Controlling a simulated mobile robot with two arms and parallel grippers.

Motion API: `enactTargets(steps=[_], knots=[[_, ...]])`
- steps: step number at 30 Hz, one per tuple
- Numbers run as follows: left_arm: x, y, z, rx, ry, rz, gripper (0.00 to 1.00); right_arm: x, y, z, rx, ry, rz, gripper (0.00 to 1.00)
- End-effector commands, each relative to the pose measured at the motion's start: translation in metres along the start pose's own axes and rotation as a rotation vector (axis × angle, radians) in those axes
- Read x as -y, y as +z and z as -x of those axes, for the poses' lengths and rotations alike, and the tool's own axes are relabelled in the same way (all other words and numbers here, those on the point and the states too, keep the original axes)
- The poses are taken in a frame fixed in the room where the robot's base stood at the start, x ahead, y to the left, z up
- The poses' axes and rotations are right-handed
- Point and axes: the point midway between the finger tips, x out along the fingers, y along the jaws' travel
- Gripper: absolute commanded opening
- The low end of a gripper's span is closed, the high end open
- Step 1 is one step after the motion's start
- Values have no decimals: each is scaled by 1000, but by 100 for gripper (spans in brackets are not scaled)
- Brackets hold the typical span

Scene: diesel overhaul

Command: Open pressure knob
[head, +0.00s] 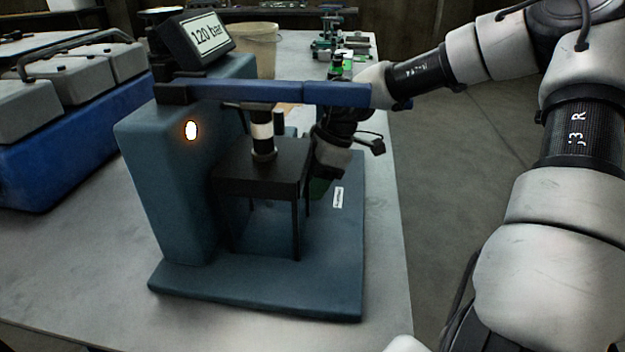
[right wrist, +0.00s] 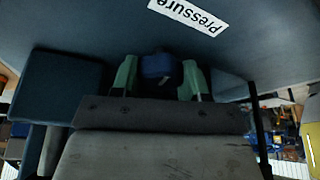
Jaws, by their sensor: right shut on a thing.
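The pressure knob (right wrist: 158,65) is a small dark blue knob near the white "Pressure" label (right wrist: 188,15) in the right wrist view. My right gripper (right wrist: 158,76) has its green fingers on both sides of the knob and is shut on it. In the head view my right gripper (head: 320,187) is partly hidden beside the black stand, and the knob is hidden. My left gripper is not in view.
A blue lever (head: 338,95) juts across the device above my right wrist. A black stand (head: 262,168) with an upright cylinder (head: 262,135) is close by. A blue-and-grey engine block (head: 70,125) is on the left. A bucket (head: 255,48) stands behind. The table's front is clear.

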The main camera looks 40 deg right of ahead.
Motion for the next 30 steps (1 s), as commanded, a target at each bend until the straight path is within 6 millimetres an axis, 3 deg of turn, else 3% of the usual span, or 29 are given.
enactTargets(steps=[15, 30], knots=[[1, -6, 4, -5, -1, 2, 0, -1, 0, 0, 0, -116, 286, 21], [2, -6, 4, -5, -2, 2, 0, -1, 0, 1, 0, -137, 339, 21]])
